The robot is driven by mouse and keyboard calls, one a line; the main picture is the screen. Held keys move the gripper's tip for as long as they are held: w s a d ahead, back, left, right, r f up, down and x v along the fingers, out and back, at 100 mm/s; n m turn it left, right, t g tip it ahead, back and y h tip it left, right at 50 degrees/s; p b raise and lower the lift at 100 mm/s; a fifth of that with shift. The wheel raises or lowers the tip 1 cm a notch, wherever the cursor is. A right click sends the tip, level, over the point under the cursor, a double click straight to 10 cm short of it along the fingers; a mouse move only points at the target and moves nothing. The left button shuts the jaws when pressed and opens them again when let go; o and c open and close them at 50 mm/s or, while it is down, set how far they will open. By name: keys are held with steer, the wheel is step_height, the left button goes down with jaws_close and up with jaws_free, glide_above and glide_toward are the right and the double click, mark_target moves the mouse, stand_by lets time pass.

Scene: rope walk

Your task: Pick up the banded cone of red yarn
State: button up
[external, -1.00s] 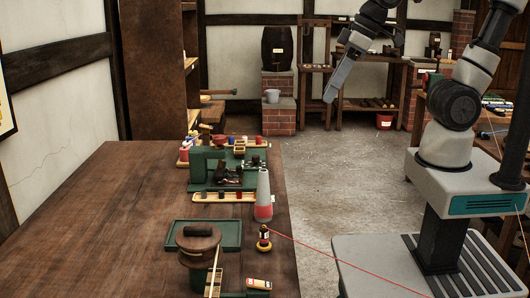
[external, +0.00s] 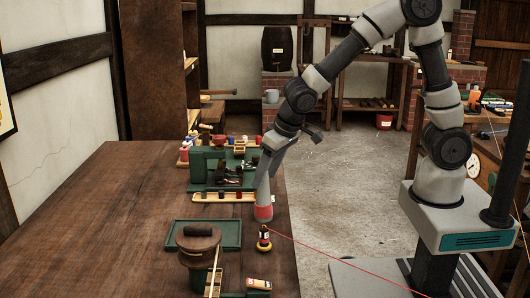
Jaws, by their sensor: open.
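A tall cone (external: 263,212), pale grey above with a red lower part, stands upright near the right edge of the wooden table (external: 110,225). My gripper (external: 269,163) is at the cone's upper part, reaching down from above and from the right. The jaws are open. The gripper hides part of the cone's top, and I cannot tell whether a finger touches it.
A green tray (external: 232,236), a brown round block (external: 199,245) and a small box (external: 259,284) are near. A green rack (external: 200,168) stands behind. The table's left is clear.

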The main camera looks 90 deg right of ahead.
mark_target(259, 192)
steer(key=x, duration=0.2)
steer(key=shift+w+d+f, duration=0.1)
steer(key=shift+f, duration=0.15)
steer(key=b+x, duration=0.1)
steer(key=x, duration=0.4)
steer(key=shift+f, duration=0.1)
steer(key=c, duration=1.1)
